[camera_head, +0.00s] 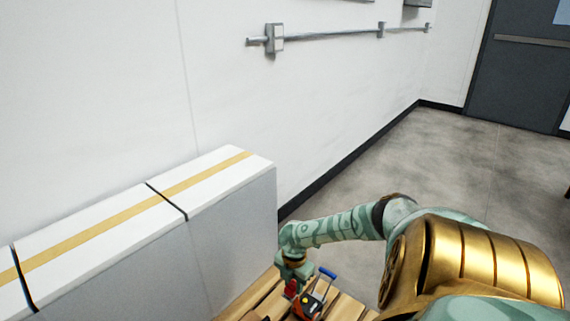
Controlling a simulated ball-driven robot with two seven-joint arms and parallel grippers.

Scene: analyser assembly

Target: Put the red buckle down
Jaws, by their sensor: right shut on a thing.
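The red buckle (291,288) is small in the camera_head view, at the bottom middle, just under my right gripper (292,280). My right gripper points down and is shut on the red buckle, low over a wooden slatted surface (342,308). The fingers are too small to make out clearly, and I cannot tell whether the buckle touches the wood. My left gripper is not in view.
A tool with a blue handle (327,273) and an orange-red and black body lies just right of the buckle. Grey floor (440,150) is open behind, up to a dark door (518,70).

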